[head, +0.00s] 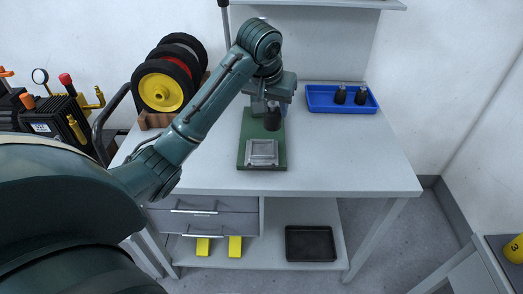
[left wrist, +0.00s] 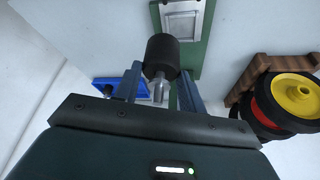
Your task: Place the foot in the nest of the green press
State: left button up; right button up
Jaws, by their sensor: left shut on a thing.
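My left gripper (head: 271,102) points down over the rear part of the green press. It is shut on a foot (head: 272,119), a black cylinder with a metal stem. In the left wrist view the stem lies between the fingers (left wrist: 160,82) and the black body (left wrist: 162,55) sticks out past them. The green press base (head: 248,160) lies on the table, with the square metal nest (head: 262,153) at its front end. The nest also shows in the left wrist view (left wrist: 182,20), beyond the foot. The foot is apart from the nest and behind it. My arm hides the press's rear.
A blue tray (head: 317,105) with two more black feet (head: 340,95) stands at the back right. Wheels in a wooden rack (head: 165,90) stand at the back left. The table's (head: 350,160) front right is clear. A black tray (head: 310,243) sits on the lower shelf.

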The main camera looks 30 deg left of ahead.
pick_arm(q)
jog(key=w+a, duration=0.2)
jog(key=a, duration=0.1)
send_over(261, 151)
notch_tip(261, 151, down, 10)
jog(key=shift+w+f+p, duration=0.1)
jog(key=shift+f+p, duration=0.2)
jog(key=shift+f, duration=1.9)
jog(key=o, duration=1)
jog(key=shift+f, duration=0.15)
jog(key=shift+o, duration=0.2)
jog(key=v, duration=1.2)
jog(key=shift+r+b, duration=0.25)
jog(key=shift+b, duration=0.15)
